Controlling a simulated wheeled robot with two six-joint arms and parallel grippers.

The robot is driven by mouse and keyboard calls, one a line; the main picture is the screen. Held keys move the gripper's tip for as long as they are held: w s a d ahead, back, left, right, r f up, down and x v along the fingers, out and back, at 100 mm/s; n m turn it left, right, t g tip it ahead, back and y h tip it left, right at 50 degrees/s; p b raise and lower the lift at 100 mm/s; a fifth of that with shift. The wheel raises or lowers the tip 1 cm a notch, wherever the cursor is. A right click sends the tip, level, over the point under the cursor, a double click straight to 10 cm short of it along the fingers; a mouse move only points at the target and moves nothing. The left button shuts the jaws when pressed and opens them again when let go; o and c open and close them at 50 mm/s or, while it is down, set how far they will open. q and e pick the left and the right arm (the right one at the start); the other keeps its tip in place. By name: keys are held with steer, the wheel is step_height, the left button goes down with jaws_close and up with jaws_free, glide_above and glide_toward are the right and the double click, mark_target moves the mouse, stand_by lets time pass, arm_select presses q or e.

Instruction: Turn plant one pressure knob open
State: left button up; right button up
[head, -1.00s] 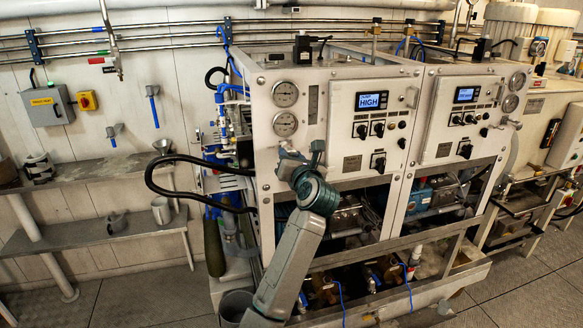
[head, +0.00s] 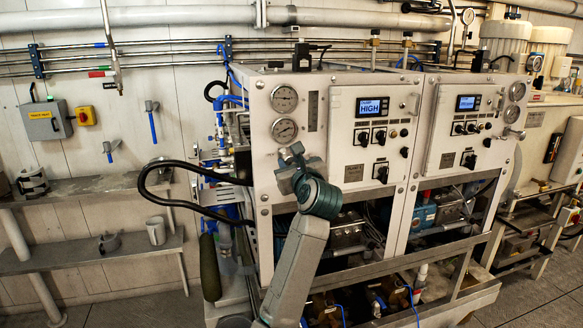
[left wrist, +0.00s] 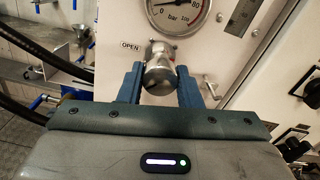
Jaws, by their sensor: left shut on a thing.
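The plant one pressure knob (left wrist: 159,72) is a round metal knob on the white panel, just below a dial gauge, in the left wrist view. An OPEN label (left wrist: 131,46) sits at its upper left. My left gripper (left wrist: 160,88) is shut on the knob, with one blue-grey finger on each side. In the head view my left gripper (head: 291,155) is against the left panel of plant one (head: 335,150), below two gauges (head: 284,114); my own wrist hides the knob there. The screen (head: 371,105) of plant one reads HIGH. My right gripper is not in view.
Plant two (head: 455,135) stands to the right with its own screen and switches. A black hose (head: 150,190) loops out at the left of plant one. Metal shelves (head: 90,258) with mugs and brackets line the left wall. Pipes run along the top.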

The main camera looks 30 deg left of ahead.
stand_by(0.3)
arm_select(q)
steer(key=o, duration=1)
steer(key=b+v, duration=0.3)
steer(key=v, duration=0.7)
steer(key=shift+s+d, duration=0.25)
steer(key=shift+s, duration=0.05)
